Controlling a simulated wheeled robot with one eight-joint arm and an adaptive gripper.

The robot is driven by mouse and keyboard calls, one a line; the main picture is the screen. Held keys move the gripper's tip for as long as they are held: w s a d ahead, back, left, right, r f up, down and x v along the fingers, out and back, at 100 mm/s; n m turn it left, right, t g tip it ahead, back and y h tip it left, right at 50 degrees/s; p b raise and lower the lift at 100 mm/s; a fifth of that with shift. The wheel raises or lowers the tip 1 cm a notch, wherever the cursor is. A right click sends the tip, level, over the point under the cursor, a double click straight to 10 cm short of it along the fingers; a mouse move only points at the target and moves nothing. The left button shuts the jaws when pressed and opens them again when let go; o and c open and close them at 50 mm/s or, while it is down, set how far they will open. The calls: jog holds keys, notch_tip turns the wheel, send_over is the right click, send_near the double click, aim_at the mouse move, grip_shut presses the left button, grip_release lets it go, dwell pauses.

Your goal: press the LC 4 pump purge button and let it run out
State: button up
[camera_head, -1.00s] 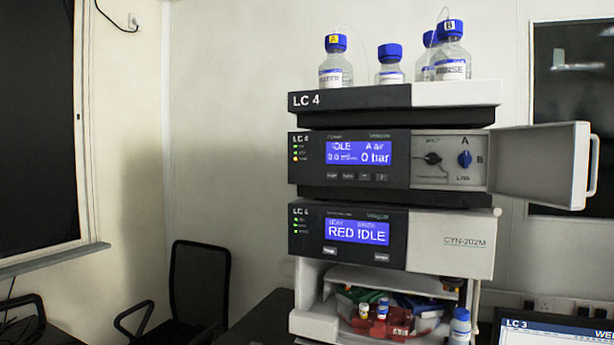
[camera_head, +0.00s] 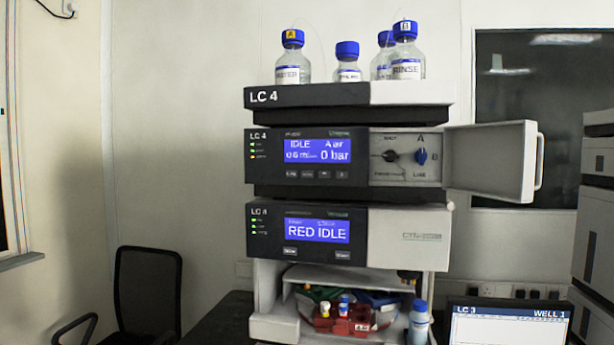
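The LC 4 stack stands in the middle of the head view. The pump's front door (camera_head: 492,160) is swung open to the right. It uncovers a panel with a black knob (camera_head: 391,156) and a blue knob (camera_head: 421,156), the blue one pointing up toward A. My gripper is not in view.
Several blue-capped bottles (camera_head: 292,72) stand on top of the stack. Below the pump, a second module (camera_head: 409,236) shows RED IDLE, above an open bay with a red rack (camera_head: 341,322). An LC 3 screen (camera_head: 510,325) is at lower right, a black chair (camera_head: 147,290) at lower left.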

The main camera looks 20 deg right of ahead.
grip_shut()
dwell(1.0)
